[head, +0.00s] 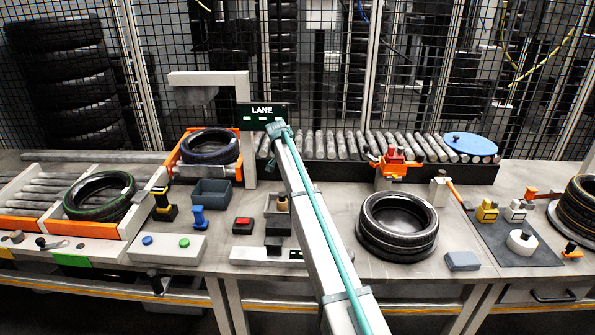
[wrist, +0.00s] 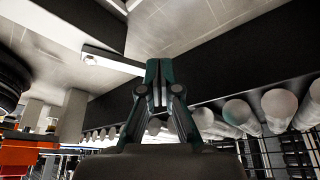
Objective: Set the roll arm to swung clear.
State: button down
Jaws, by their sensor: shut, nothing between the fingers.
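My gripper (head: 279,129) is teal and shut, raised in front of the lane sign near the left end of the roller conveyor. In the wrist view, its closed fingers (wrist: 158,72) point toward the conveyor's dark side rail and hold nothing. A pale bar with a rounded end (wrist: 110,60) lies beyond and left of the fingers there; I cannot tell for certain whether it is the roll arm. In the head view, a white post (head: 438,191) with a slanted orange bar (head: 456,195) stands right of the stacked tyres. No label identifies the roll arm.
The roller conveyor (head: 345,146) runs along the back, with a blue disc (head: 470,144) on its right end. Stacked tyres (head: 397,222) stand right of my arm. The LANE sign (head: 262,112) and a grey gantry (head: 208,78) rise at the back left.

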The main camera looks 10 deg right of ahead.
jog(key=a+b+v, duration=0.1)
jog(key=b+v, duration=0.1)
jog(key=v, duration=0.8)
jog(key=shift+a, duration=0.25)
